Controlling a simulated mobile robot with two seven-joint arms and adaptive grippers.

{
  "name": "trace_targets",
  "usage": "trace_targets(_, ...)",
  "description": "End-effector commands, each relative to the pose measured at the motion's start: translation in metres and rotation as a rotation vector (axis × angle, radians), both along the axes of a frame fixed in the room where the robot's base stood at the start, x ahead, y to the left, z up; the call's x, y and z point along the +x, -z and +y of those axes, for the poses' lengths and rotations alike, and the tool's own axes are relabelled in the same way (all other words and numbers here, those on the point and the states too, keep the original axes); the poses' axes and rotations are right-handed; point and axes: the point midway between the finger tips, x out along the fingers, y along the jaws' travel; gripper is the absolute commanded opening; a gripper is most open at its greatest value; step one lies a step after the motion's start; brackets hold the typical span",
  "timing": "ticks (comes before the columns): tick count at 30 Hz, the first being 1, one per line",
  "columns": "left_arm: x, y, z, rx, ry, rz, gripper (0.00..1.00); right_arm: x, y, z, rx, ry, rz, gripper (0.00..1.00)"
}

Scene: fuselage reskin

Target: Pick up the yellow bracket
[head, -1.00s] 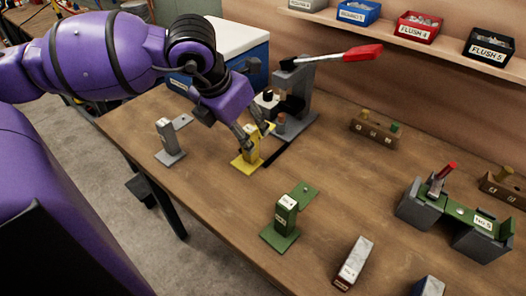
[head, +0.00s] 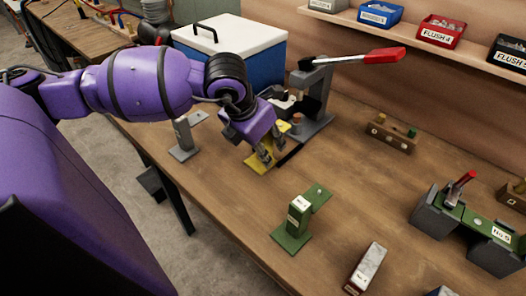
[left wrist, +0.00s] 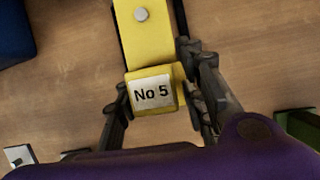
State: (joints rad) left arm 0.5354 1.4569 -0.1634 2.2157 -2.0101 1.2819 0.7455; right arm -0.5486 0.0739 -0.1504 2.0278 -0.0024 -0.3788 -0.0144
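The yellow bracket (head: 257,165) stands on the bench, partly hidden behind my left gripper in the head view. In the left wrist view the bracket (left wrist: 133,45) shows its flat yellow arm with a round grey fastener and a block with a "No 5" label. My left gripper (head: 268,155) is down at the bracket. In the left wrist view its fingers (left wrist: 158,100) stand on either side of the labelled block, and I see no clear grip on it. My right gripper is not in view.
A grey bracket (head: 184,140) stands to the left and a green bracket (head: 293,225) in front. A press with a red handle (head: 315,95) stands close behind the gripper. A cooler (head: 240,50) is at the back. The bench between the green bracket and the wooden block (head: 393,137) is clear.

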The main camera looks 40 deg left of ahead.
Motion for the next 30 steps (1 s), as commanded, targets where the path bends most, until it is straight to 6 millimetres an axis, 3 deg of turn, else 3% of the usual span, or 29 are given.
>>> trace_targets(1, 0.0, 0.0, 0.0, 0.0, 0.0, 0.0, 0.26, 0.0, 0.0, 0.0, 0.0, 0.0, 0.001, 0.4)
trace_targets(7, 0.0, 0.0, 0.0, -0.001, 0.0, 0.001, 0.0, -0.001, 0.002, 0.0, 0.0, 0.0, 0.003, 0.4)
trace_targets(22, 0.0, -0.002, 0.0, -0.002, 0.001, 0.0, 0.0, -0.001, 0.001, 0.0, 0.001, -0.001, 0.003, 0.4)
trace_targets(30, 0.001, -0.031, 0.0, 0.002, 0.0, -0.004, 0.0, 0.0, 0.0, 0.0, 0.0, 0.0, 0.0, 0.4)
